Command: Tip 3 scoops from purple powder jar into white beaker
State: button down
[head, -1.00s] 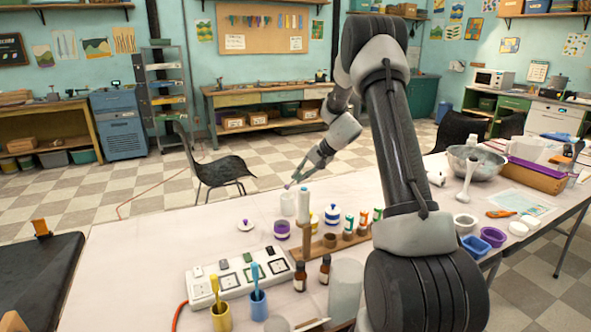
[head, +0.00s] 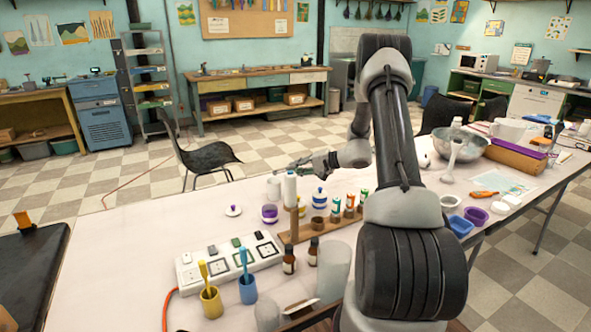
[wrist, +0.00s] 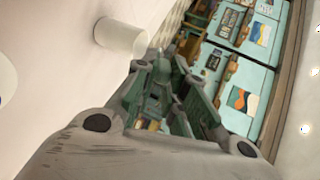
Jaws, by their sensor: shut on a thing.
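The purple powder jar (head: 269,214) stands on the table without its lid. A lid with a purple knob (head: 233,210) lies to its left. The white beaker (head: 273,188) stands behind the jar, beside a tall white bottle; a pale open cylinder, likely this beaker, shows in the wrist view (wrist: 122,39). My gripper (head: 293,166) is above and behind the beaker, pointing left and roughly level. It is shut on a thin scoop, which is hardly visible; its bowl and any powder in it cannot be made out. The wrist view shows the green fingers (wrist: 165,70).
A tall white bottle (head: 290,188) stands right of the beaker. A wooden rack (head: 318,230) with small bottles, brown bottles (head: 289,258) and a power strip (head: 229,262) stand nearer. A blue-lidded jar (head: 320,198) is to the right. The table's left part is clear.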

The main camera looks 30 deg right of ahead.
jog(key=shift+a, duration=0.1)
dwell(0.3)
jog(key=w+a+r+n+g+h, duration=0.2)
jog(key=a+r+n+g, duration=0.3)
jog(key=a, duration=0.5)
jog(key=d+m, duration=0.1)
jog(key=d, duration=0.1)
jog(key=d+m+h, duration=0.1)
jog(key=d, duration=0.1)
jog(key=d+m+h, duration=0.1)
jog(key=d, duration=0.1)
jog(key=shift+w+d+r+m, duration=0.15)
jog(key=shift+w+r+m, duration=0.15)
jog(key=shift+w, duration=0.1)
jog(key=w+g+h, duration=0.1)
jog(key=h, duration=0.1)
jog(key=w+a+r+m+g+h, duration=0.1)
jog(key=g, duration=0.1)
jog(key=w+a+r+g+h, duration=0.1)
jog(key=h, duration=0.1)
jog(key=shift+w+a+g+h, duration=0.15)
jog(key=shift+w+g+h, duration=0.15)
jog(key=shift+g, duration=0.1)
jog(key=shift+a, duration=0.15)
